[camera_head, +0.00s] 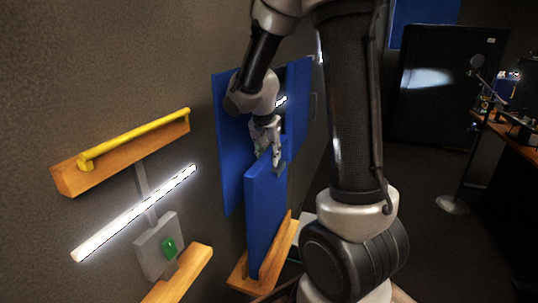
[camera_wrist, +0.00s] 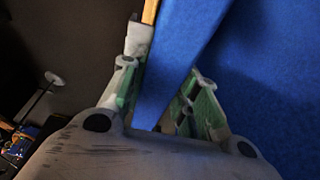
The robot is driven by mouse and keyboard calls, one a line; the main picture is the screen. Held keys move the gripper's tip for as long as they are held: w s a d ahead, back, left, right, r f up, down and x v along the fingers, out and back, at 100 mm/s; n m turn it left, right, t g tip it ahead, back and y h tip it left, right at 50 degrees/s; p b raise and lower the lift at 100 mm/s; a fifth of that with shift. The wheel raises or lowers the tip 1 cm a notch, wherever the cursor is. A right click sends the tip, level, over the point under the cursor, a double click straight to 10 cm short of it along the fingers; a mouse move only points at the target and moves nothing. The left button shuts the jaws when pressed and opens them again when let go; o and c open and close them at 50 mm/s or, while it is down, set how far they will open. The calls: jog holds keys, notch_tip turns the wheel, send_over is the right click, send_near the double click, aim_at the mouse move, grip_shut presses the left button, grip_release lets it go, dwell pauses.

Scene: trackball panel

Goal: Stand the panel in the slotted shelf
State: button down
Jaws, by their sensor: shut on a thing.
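The blue panel (camera_head: 266,215) stands upright, its broad face seen at a slant in the head view. My gripper (camera_head: 275,155) is shut on its upper edge. In the wrist view the panel (camera_wrist: 178,62) runs between the green-padded fingers of my gripper (camera_wrist: 165,90). The wooden shelf (camera_head: 287,243) is at the panel's lower end, against the wall. The panel's bottom edge meets or overlaps the shelf in the picture. I cannot tell whether it sits in a slot. A strip of wood (camera_wrist: 150,11) shows past the panel in the wrist view.
A blue wall board (camera_head: 229,140) is close behind the panel and fills the right of the wrist view (camera_wrist: 275,85). To the left are a yellow bar (camera_head: 135,138) on a wooden ledge, a lit tube (camera_head: 135,213) and a grey box (camera_head: 155,247). Open floor lies to the right.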

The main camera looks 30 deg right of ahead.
jog(key=shift+f, duration=0.25)
jog(key=c, duration=1)
grip_release()
jog(key=v, duration=1.2)
